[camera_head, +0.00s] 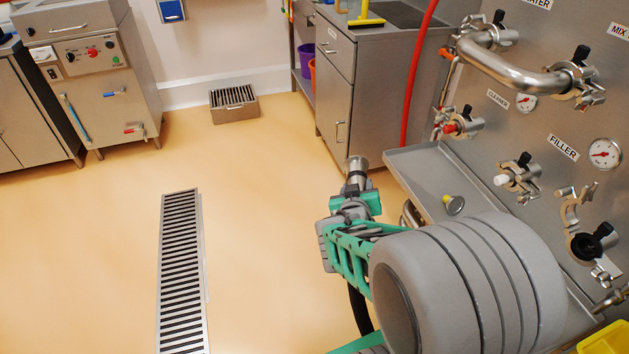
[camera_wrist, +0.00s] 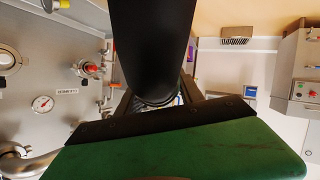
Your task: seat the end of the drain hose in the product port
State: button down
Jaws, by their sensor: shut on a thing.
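My gripper (camera_head: 350,205) is shut on the drain hose, whose bright metal end (camera_head: 357,173) points up above the jaws. The black hose (camera_head: 359,310) hangs down below, partly hidden by my arm. In the wrist view the hose (camera_wrist: 150,45) fills the upper middle, between the jaws (camera_wrist: 158,100). The hose end is in free air, left of the steel port panel (camera_head: 560,130) and apart from it. No label reading product is legible. A fitting with a dark opening and a swung-open clamp (camera_head: 583,244) sits low on the panel.
The panel carries a cleaner port (camera_head: 460,125), a filler port (camera_head: 518,174), a bent steel pipe (camera_head: 515,72) and a gauge (camera_head: 604,153). A steel shelf (camera_head: 415,170) juts out below, with a yellow-topped cap (camera_head: 454,204) on it. A cabinet (camera_head: 350,80) stands behind.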

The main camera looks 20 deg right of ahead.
jog(key=s+d+m+g+h+p, duration=0.4)
jog(key=s+d+m+g+h, duration=0.3)
jog(key=s+d, duration=0.95)
jog(key=s+d+r+m+g+y+p, duration=0.1)
jog(key=s+d+m+g, duration=0.15)
jog(key=s, duration=0.35)
jog(key=s+d+r+m+g+p, duration=0.1)
jog(key=s+d+r+g+p, duration=0.1)
jog(key=s+d+g, duration=0.35)
jog(key=s+d+r+m+g+y+p, duration=0.1)
jog(key=s+d+g, duration=0.1)
jog(key=s, duration=0.6)
jog(key=d+f+b, duration=0.4)
jog(key=d+f, duration=0.1)
jog(key=d, duration=0.3)
jog(key=shift+s+d+b, duration=0.15)
jog(key=shift+b, duration=0.25)
jog(key=shift+f, duration=0.1)
